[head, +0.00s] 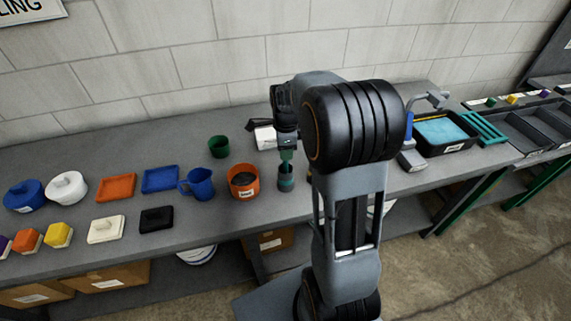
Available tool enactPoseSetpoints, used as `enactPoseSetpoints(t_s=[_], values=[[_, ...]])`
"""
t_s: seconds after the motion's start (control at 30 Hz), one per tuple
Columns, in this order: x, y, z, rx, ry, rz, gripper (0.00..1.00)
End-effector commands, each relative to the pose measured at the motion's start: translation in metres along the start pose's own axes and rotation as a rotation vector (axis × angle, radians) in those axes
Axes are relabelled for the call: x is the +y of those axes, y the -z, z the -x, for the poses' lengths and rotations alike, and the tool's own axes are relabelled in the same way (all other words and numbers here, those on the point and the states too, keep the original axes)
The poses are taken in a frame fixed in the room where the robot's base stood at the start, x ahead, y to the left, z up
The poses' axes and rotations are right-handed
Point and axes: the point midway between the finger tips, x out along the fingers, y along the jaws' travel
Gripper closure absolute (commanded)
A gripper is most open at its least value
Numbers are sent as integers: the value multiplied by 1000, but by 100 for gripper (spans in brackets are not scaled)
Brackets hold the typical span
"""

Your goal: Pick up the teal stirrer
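My gripper (287,146) points down over the worktable, just above a small grey cup (286,184) with a teal band. A narrow teal piece (286,157), which looks like the stirrer, shows right below the gripper and above the cup. It seems upright, with its lower part at or inside the cup. The fingers are small and dark here, so I cannot tell whether they are closed on the stirrer. My arm hides the table to the right of the cup.
An orange pot (243,193) and a blue mug (198,184) stand close left of the cup. A green cup (219,147) and a white box (265,138) are behind. A black tray with blue contents (441,152) is at right. Trays and lidded pots fill the left.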

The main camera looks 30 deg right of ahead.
Motion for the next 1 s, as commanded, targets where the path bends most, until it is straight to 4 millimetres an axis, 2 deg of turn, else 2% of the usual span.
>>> enactPoseSetpoints(t_s=[0.07,0.3,0.67,0.83,1.0], values=[[0,0,0,0,0,0,76],[0,0,0,0,0,0,99],[0,0,5,0,2,0,99],[-1,0,21,0,4,0,99],[-1,0,48,-1,5,0,99]])
